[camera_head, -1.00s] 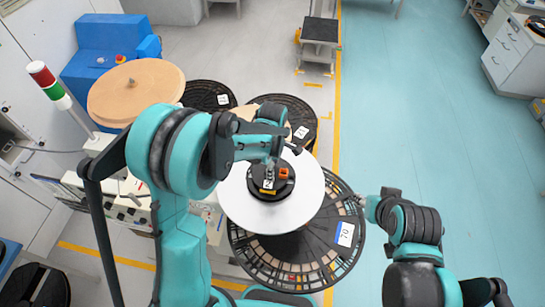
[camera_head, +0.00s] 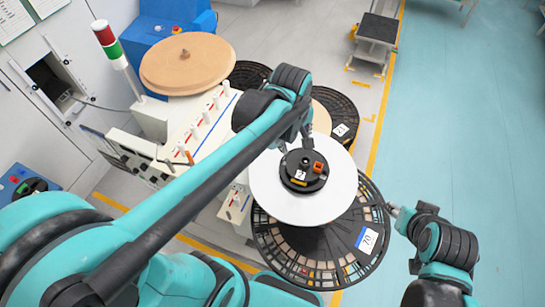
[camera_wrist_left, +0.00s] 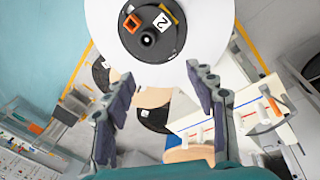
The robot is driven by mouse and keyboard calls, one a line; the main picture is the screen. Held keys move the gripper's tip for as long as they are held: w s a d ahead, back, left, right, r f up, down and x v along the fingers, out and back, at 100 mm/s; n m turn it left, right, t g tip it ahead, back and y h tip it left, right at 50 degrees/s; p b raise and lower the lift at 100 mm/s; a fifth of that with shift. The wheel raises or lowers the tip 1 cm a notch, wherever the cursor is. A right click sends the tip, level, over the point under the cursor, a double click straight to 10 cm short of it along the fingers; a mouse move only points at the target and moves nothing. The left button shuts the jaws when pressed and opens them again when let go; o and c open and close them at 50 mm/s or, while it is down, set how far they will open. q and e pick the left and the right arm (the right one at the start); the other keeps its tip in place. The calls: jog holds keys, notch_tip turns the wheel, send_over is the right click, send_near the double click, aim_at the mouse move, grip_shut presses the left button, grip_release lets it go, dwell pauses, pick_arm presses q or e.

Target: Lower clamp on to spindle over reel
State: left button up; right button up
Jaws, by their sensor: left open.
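The black round clamp (camera_head: 297,183), with an orange part and a white label marked 2, lies at the middle of the white reel (camera_head: 270,200). In the left wrist view the clamp (camera_wrist_left: 165,48) shows a round dark centre; I cannot tell whether that is the spindle. My left gripper (camera_head: 294,146) is at the clamp's far side. In its wrist view the two fingers (camera_wrist_left: 160,88) are wide apart with nothing between them, and the clamp lies beyond them. My right gripper (camera_head: 394,211) is at the right rim of the large black slotted disc, and its fingers are too small to read.
The black slotted disc (camera_head: 345,262) with a label marked 70 lies below the reel. A white machine panel with levers (camera_head: 196,138) is to the left, near a brown round board (camera_head: 187,66) and a signal light (camera_head: 107,42).

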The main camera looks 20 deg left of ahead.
pick_arm(q)
jog(key=s+a+m+t, duration=0.4)
jog(key=s+m, duration=0.6)
jog(key=m, duration=0.1)
jog(key=shift+a+f+t, duration=0.2)
jog(key=shift+f+t, duration=0.05)
jog(key=shift+t, duration=0.05)
jog(key=shift+w, duration=0.1)
jog(key=shift+f, duration=0.1)
